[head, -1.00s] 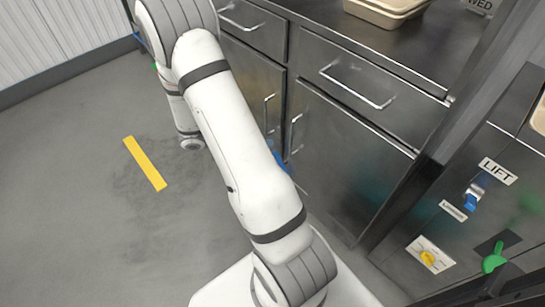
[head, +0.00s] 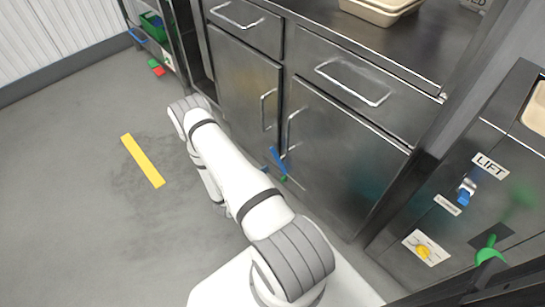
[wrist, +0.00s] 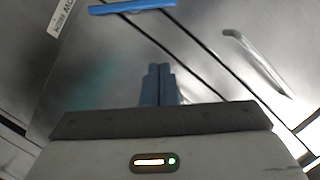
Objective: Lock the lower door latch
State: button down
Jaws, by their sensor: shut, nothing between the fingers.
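The lower door latch (head: 278,160) is a blue bar low on the steel cabinet, near the gap between the two doors. It stands tilted in the head view, with a small green spot just below it. In the wrist view a blue bar (wrist: 130,6), apparently the same latch, lies nearly level at the top edge. My gripper (wrist: 160,68) shows there with its blue fingers together and empty. Its tips point toward the cabinet front, below the bar in the picture and apart from it. In the head view my arm hides most of the gripper.
The cabinet doors (head: 335,150) look closed, with bar handles. A wrist-view label (wrist: 61,16) is partly cut off. A LIFT panel (head: 440,205) with blue, yellow and green controls stands at right. Open floor (head: 80,215) with a yellow strip (head: 143,160) lies at left.

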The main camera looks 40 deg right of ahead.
jog(key=b, duration=0.2)
send_over(277, 158)
jog(key=s+a, duration=0.3)
jog(key=f, duration=0.2)
jog(key=shift+w+d+f+b, duration=0.25)
jog(key=shift+w+f+b, duration=0.1)
jog(key=shift+w+f, duration=0.15)
jog(key=shift+w+d+f+b, duration=0.2)
jog(key=shift+w+f+b, duration=0.2)
jog(key=shift+w, duration=0.15)
jog(key=shift+w+f, duration=0.25)
jog(key=shift+w, duration=0.15)
jog(key=shift+w+a, duration=0.1)
jog(key=shift+a, duration=0.1)
